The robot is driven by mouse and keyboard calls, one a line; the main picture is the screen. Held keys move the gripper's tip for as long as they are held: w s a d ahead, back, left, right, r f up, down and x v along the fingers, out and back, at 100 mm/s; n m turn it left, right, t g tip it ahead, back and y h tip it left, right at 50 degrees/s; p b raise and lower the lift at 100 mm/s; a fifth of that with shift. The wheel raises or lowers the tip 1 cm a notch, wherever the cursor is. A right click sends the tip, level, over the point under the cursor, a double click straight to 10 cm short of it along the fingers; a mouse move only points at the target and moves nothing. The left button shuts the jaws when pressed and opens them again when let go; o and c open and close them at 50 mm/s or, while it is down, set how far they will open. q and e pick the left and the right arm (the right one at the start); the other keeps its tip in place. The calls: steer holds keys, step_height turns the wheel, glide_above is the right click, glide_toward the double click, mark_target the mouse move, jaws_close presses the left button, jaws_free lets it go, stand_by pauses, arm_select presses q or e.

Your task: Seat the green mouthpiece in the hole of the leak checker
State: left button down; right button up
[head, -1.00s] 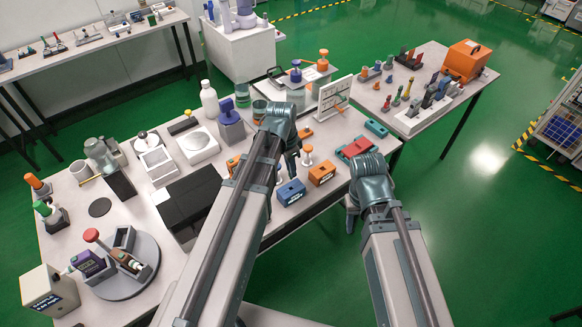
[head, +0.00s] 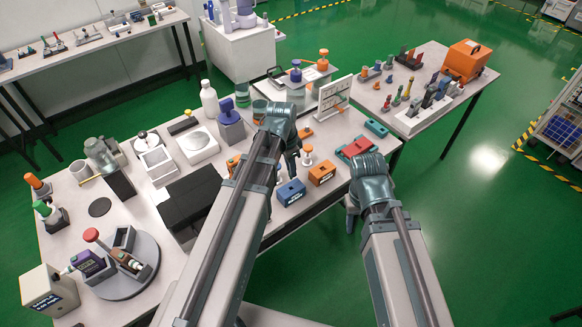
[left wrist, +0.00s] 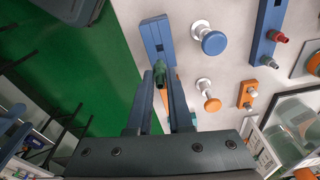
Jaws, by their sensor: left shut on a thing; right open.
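My left gripper (left wrist: 161,80) is shut on the small dark green mouthpiece (left wrist: 160,76) in the left wrist view. A blue handheld tester (left wrist: 152,36) lies just beyond the fingertips, and an orange body shows partly behind the fingers. I cannot tell which tester is the leak checker, or whether the mouthpiece touches one. In the head view the left gripper (head: 292,163) is mostly hidden by its arm, above the blue tester (head: 291,191) and near the orange tester (head: 322,172). My right gripper (head: 352,208) is open beyond the table's front edge, mostly hidden by its wrist.
White-stemmed pieces with a blue knob (left wrist: 213,42) and an orange knob (left wrist: 212,104) stand beside the fingers. A red tester (head: 356,148) lies to the right. A black box (head: 190,205) and a round turntable (head: 142,283) are left.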

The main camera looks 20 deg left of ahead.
arm_select(q)
steer(key=shift+f+b, duration=3.4)
steer(key=c, duration=0.8)
jaws_free()
steer(key=shift+o, duration=0.2)
steer(key=shift+r, duration=0.1)
step_height(320, 180, up, 14)
steer(key=s+a+p, duration=0.1)
steer(key=p, duration=1.3)
steer(key=shift+f, duration=0.2)
steer(key=shift+a, duration=0.1)
steer(key=s+d+n+g+y, duration=0.1)
steer(key=s+d+n, duration=0.4)
steer(key=s+d, duration=0.6)
steer(key=shift+s+d+n+y, duration=0.3)
steer(key=shift+s+y, duration=0.4)
steer(key=shift+s, duration=0.45)
